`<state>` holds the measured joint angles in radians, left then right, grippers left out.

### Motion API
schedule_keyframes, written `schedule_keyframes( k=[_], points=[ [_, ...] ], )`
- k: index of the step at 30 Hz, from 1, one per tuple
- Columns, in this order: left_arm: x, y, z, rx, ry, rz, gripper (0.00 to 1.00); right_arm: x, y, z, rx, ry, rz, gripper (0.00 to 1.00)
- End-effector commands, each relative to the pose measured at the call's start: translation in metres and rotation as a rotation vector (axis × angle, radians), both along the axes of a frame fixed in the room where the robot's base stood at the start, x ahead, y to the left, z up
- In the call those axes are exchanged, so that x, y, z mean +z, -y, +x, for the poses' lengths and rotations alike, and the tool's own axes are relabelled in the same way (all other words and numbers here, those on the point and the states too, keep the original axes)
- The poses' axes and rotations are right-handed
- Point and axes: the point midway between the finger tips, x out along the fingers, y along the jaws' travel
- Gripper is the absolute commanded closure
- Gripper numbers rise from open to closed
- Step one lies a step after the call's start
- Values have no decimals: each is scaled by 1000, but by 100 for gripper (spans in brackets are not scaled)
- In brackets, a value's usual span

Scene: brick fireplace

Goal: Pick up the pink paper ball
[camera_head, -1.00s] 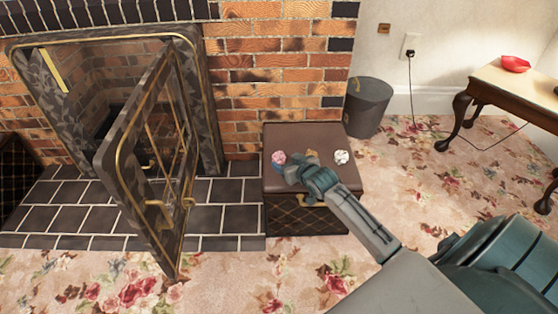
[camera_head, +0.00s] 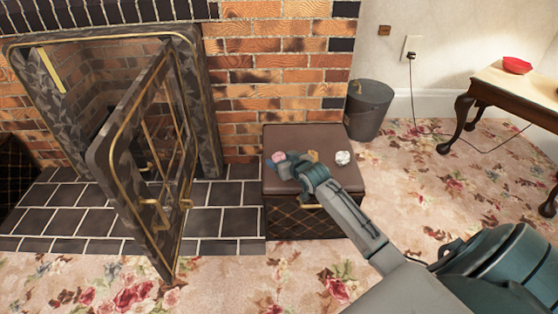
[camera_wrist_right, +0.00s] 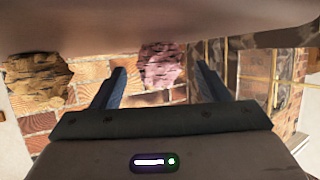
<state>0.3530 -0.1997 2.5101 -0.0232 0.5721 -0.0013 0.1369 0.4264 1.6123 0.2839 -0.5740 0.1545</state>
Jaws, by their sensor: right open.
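The pink paper ball (camera_head: 279,156) lies on top of a brown chest (camera_head: 330,133) in the head view. My right gripper (camera_head: 287,168) is low over the chest, just on the near side of the ball, with its fingers pointing toward it. In the right wrist view the pink ball (camera_wrist_right: 161,63) shows between the two open fingers, beyond or at their tips; I cannot tell if they touch it. The gripper holds nothing. My left gripper is not in view.
A brownish-yellow paper ball (camera_head: 313,155) and a white one (camera_head: 343,157) lie on the chest to the right. An open fireplace door (camera_head: 150,165) stands left of it. A dark bin (camera_head: 368,108) and a wooden table (camera_head: 520,85) stand right. Carpet between is clear.

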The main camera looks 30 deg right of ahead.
Motion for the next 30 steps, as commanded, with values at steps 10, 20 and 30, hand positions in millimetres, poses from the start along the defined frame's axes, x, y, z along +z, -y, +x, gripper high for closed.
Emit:
schedule_keyframes(
  k=[10, 20, 30],
  points=[
    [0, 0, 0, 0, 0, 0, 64, 0, 0, 0, 0, 0, 0, 78],
    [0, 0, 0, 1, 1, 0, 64, 0, 0, 0, 0, 0, 0, 79],
    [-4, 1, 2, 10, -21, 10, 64, 8, 0, 0, 0, 1, 0, 79]
  ],
)
